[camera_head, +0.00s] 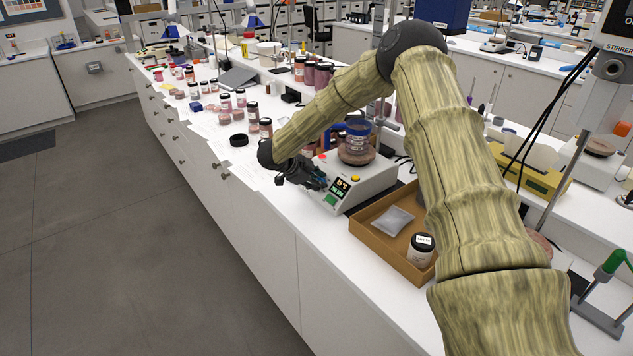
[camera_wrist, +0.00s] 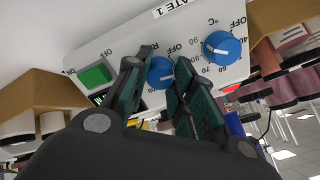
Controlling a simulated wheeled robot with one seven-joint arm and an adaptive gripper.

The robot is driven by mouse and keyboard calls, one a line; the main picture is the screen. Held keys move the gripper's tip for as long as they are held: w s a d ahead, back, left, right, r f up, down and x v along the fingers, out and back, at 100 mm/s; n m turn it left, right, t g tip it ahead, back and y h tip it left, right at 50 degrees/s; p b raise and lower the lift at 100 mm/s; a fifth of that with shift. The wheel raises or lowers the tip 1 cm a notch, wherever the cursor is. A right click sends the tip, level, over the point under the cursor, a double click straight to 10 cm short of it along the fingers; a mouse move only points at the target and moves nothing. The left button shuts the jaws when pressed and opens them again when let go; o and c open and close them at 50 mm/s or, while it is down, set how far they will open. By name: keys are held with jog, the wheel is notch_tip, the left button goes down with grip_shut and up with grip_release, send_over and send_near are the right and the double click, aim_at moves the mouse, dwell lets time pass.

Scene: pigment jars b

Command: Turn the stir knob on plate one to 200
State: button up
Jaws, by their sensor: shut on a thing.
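Plate one (camera_head: 368,182) is a white hot plate at the edge of the bench, with lit displays on its front. In the wrist view, its front panel (camera_wrist: 118,47) shows part of a "PLATE 1" label. My gripper (camera_head: 314,180) is at this front. In the wrist view my gripper (camera_wrist: 164,60) has its dark green fingers on both sides of the blue stir knob (camera_wrist: 160,73), shut on it. Its scale is mostly hidden by the fingers, so its setting cannot be read. A second blue knob (camera_wrist: 222,47), beside a °C scale, is free to the right.
A jar (camera_head: 357,143) with dark contents stands on the plate's top. A brown tray (camera_head: 370,236) with a bag and a lidded jar (camera_head: 421,249) is right of the plate. A green switch (camera_wrist: 97,74) is left of the stir knob. Several pigment jars stand farther left.

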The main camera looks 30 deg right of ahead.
jog(key=o, duration=1.1)
jog(key=shift+c, duration=0.2)
jog(key=shift+r, duration=0.1)
jog(key=v, duration=1.2)
